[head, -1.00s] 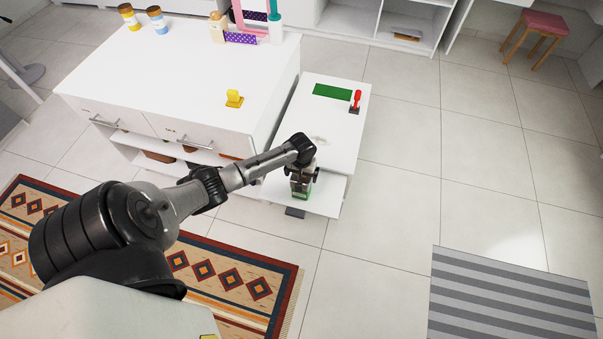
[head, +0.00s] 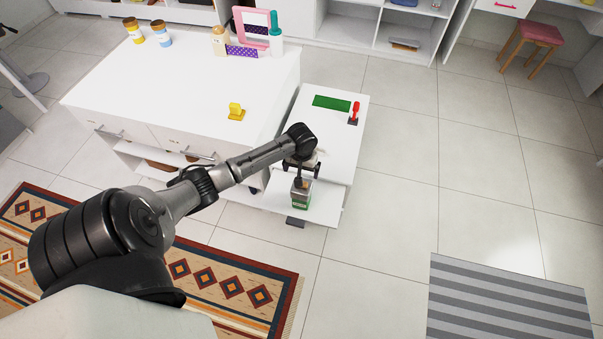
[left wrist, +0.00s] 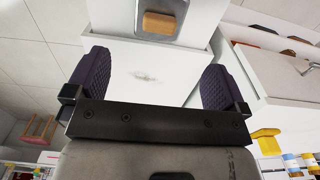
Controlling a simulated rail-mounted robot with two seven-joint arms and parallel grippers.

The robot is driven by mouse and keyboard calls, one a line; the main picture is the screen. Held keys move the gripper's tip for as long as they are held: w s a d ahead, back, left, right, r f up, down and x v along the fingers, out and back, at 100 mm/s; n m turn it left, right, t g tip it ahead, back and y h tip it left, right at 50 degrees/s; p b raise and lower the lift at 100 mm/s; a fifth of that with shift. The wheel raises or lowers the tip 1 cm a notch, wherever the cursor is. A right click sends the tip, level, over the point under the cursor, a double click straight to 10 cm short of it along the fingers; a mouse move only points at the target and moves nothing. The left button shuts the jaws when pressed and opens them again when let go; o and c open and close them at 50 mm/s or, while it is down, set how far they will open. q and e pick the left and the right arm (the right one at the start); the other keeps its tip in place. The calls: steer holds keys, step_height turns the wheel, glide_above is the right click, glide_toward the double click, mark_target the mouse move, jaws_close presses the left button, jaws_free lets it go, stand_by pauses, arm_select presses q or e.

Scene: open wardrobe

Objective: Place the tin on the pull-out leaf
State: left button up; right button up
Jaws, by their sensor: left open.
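The tin (head: 301,198), a small green and grey box, stands upright on the white pull-out leaf (head: 327,206), near its front edge. The leaf sticks out from the front of the low white cabinet. My left gripper (head: 301,168) is open and empty, just above and behind the tin, apart from it. In the left wrist view the tin (left wrist: 178,28) shows its grey top with an orange-brown block, beyond the spread fingers (left wrist: 158,84). Its lower part is hidden there. My right gripper is not in view.
A white drawer unit (head: 190,70) stands left of the low cabinet and bears a yellow object (head: 236,112). The cabinet top holds a green panel (head: 331,103) and a red lever (head: 354,113). The floor to the right is clear up to a striped mat (head: 510,305).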

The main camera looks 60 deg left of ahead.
arm_select(q)
steer(key=s+d+f+m+t, duration=0.1)
steer(key=s+d+m, duration=0.2)
steer(key=s+d, duration=0.35)
steer(key=s+d+m, duration=0.3)
steer(key=d+m, duration=0.1)
steer(key=d, duration=0.6)
steer(key=s+d+r+m+t, duration=0.2)
steer(key=s+d+r+m, duration=0.2)
steer(key=s+d+r, duration=0.5)
steer(key=shift+s+d+t, duration=0.3)
steer(key=shift+s+d, duration=0.6)
steer(key=shift+s, duration=0.15)
